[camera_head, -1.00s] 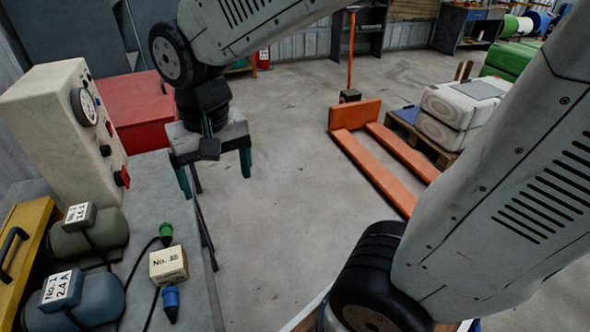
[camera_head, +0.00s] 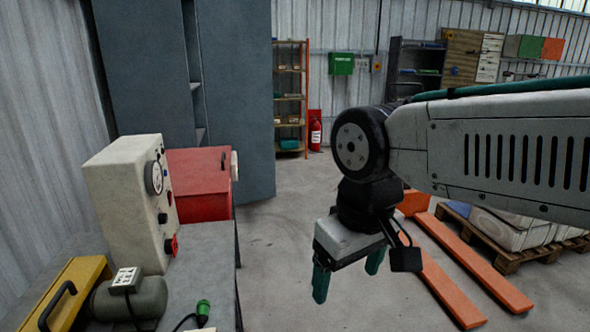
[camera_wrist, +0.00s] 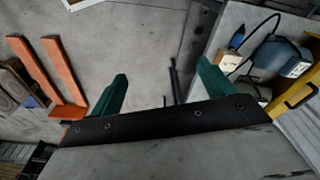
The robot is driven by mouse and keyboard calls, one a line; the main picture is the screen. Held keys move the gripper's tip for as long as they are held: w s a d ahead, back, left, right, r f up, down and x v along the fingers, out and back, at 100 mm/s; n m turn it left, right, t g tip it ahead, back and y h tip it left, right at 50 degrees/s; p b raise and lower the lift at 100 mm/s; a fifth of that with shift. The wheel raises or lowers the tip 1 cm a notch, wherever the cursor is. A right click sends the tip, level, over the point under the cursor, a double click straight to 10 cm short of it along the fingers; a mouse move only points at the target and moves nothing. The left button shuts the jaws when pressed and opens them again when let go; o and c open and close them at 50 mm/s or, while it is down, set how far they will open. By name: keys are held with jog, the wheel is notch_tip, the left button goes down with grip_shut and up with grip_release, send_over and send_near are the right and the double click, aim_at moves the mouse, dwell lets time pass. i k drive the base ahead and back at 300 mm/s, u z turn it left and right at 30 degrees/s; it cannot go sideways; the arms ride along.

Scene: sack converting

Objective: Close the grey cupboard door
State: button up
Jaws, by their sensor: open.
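The grey cupboard (camera_head: 143,75) stands at the back left in the head view, behind the bench. Its grey door (camera_head: 238,100) stands open, swung out to the right, and a dark gap with shelf edges shows between the door and the cupboard's body. The lower part of the cupboard is hidden by a red box and the bench. My gripper (camera_head: 347,275) points down over the floor, right of the bench and well in front of the door, apart from it. Its green fingers are spread and empty, as the wrist view (camera_wrist: 162,78) also shows.
An orange pallet truck (camera_head: 470,265) and a loaded pallet (camera_head: 510,255) stand at right. Floor before the door is clear.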

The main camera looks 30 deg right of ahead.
aim_at(235, 39)
jog(key=z, duration=0.95)
jog(key=i, duration=10.3)
jog(key=u, duration=1.65)
